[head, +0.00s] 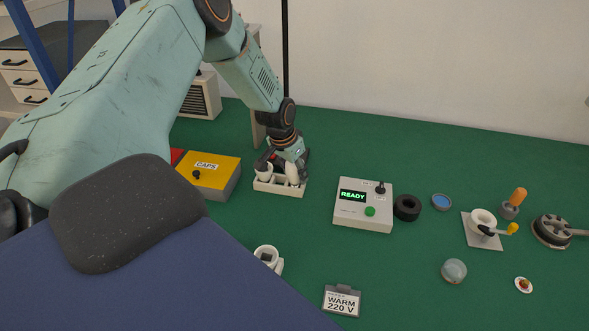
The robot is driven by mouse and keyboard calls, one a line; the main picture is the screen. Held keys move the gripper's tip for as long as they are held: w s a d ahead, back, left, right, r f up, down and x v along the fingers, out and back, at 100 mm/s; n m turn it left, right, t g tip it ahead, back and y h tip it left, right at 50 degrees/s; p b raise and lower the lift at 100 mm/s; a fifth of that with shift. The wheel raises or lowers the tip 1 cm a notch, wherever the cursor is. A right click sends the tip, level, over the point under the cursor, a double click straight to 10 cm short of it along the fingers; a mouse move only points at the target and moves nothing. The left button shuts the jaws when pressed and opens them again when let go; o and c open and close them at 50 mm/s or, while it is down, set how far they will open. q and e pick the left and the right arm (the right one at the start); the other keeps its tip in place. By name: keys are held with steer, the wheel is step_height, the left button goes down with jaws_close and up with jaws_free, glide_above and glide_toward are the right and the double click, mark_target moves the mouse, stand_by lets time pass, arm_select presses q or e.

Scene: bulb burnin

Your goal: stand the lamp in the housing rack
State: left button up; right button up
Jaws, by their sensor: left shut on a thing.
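The housing rack (279,190) is a small cream rack on the green table, left of the middle. A white lamp part (265,172) stands at its left side. My left gripper (291,168) is right over the rack, pointing down, and is shut on a white lamp (293,175) at the rack's right side. The gripper hides the lamp's upper part, and I cannot tell whether its base is seated in the rack. My right gripper is not in view.
A yellow CAPS box (213,182) stands left of the rack. A control box reading READY (362,214) stands to its right. A white socket (267,256) and a WARM 220 V sign (342,301) are nearer. A black ring (407,207) and a crank fixture (484,240) lie farther right.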

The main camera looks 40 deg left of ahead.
arm_select(q)
steer(key=shift+f+b, duration=0.3)
steer(key=shift+f, duration=0.05)
stand_by(0.3)
steer(key=o, duration=1.2)
steer(key=shift+v, duration=6)
